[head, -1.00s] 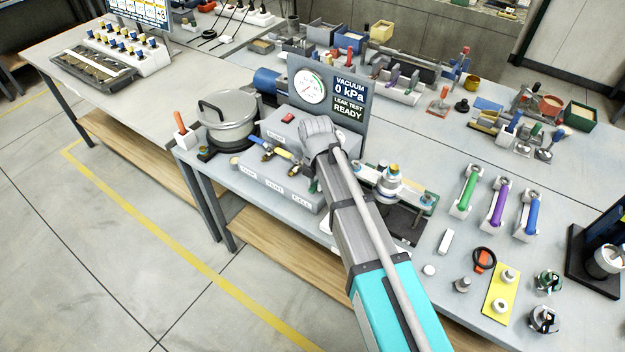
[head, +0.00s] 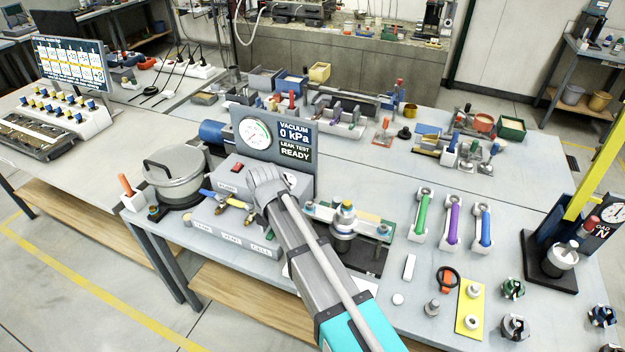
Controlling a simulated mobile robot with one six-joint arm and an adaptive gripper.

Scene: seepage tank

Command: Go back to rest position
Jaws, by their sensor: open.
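My arm reaches in from the bottom of the head view, with a teal lower link and grey upper links. My gripper (head: 265,183) is at its far end, above the grey vacuum station (head: 235,215) and in front of the gauge panel (head: 296,165). The jaws are open. The fingertips are mostly hidden behind the wrist, and I see nothing held. The panel reads VACUUM 0 kPa, LEAK TEST READY. A lidded metal pot (head: 175,180) stands left of the gripper. A clamp fixture (head: 345,220) stands to its right, partly behind my arm.
Green (head: 421,213), purple (head: 452,223) and blue (head: 485,224) handled tools stand at right. A yellow plate (head: 469,310) and small metal fittings lie near the front edge. A black-based press (head: 551,275) stands far right.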

